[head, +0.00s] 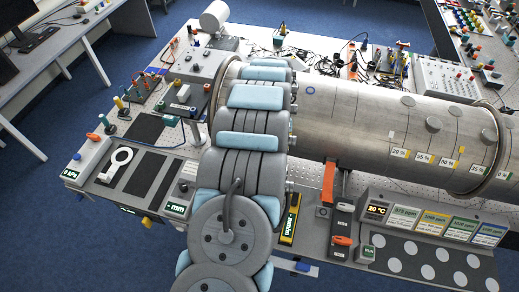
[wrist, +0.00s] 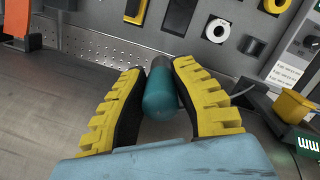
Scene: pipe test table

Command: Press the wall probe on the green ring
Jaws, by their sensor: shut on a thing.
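In the wrist view my gripper (wrist: 159,70) has its yellow ribbed fingers closed around a teal rounded handle, which looks like the wall probe (wrist: 162,93). The probe's far end is darker and partly hidden. In the head view my arm hides the gripper and the probe. The large metal pipe (head: 350,118) lies across the table; its grey surface fills the left of the wrist view (wrist: 50,105). A small blue ring (head: 310,90) is marked on the pipe. I cannot make out a green ring in either view. The probe appears apart from the pipe.
A box with a green mm display (head: 175,208) stands left of my arm. An orange-handled piece (head: 328,183) stands before the pipe. A temperature display (head: 376,210) and gas cards sit at the right. Cables and tools clutter the back.

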